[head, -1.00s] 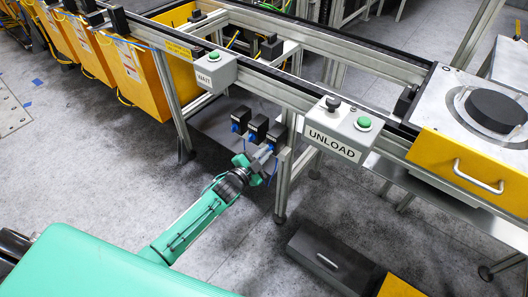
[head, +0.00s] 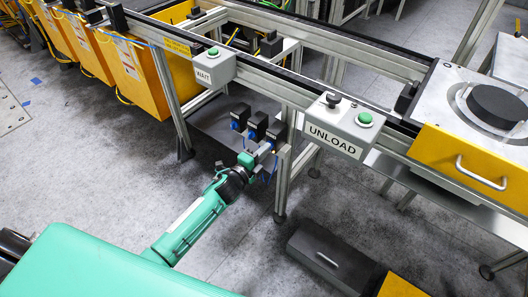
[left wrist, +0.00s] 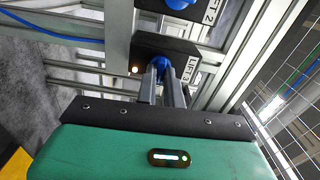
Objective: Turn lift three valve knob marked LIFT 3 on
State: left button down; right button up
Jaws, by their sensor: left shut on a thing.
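The LIFT 3 valve is a black box (left wrist: 185,45) with a white LIFT 3 label and a blue knob (left wrist: 161,62), in the middle of the left wrist view. A small orange light glows beside the knob. My left gripper (left wrist: 162,72) has its two fingers shut on the blue knob. In the head view my left gripper (head: 262,152) reaches the rightmost of three dark valve boxes (head: 277,132) under the conveyor frame. The fingers hide part of the knob, so its exact angle is hard to tell. My right gripper is not in view.
The LIFT 2 valve (left wrist: 178,5) sits just beyond, with its own blue knob. The metal frame post (head: 283,180) stands close to the right. The UNLOAD box (head: 341,127) and WAIT box (head: 214,67) are on the rail above. A dark box (head: 325,262) lies on the floor.

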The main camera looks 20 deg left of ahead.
pick_arm(q)
jog(key=shift+f+m, duration=0.1)
jog(key=shift+m, duration=0.2)
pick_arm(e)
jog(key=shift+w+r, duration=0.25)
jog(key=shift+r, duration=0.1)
pick_arm(q)
jog(key=c, duration=1.5)
grip_release()
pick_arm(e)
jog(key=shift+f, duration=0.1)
pick_arm(q)
jog(key=shift+s, duration=0.1)
jog(key=shift+v, duration=6.85)
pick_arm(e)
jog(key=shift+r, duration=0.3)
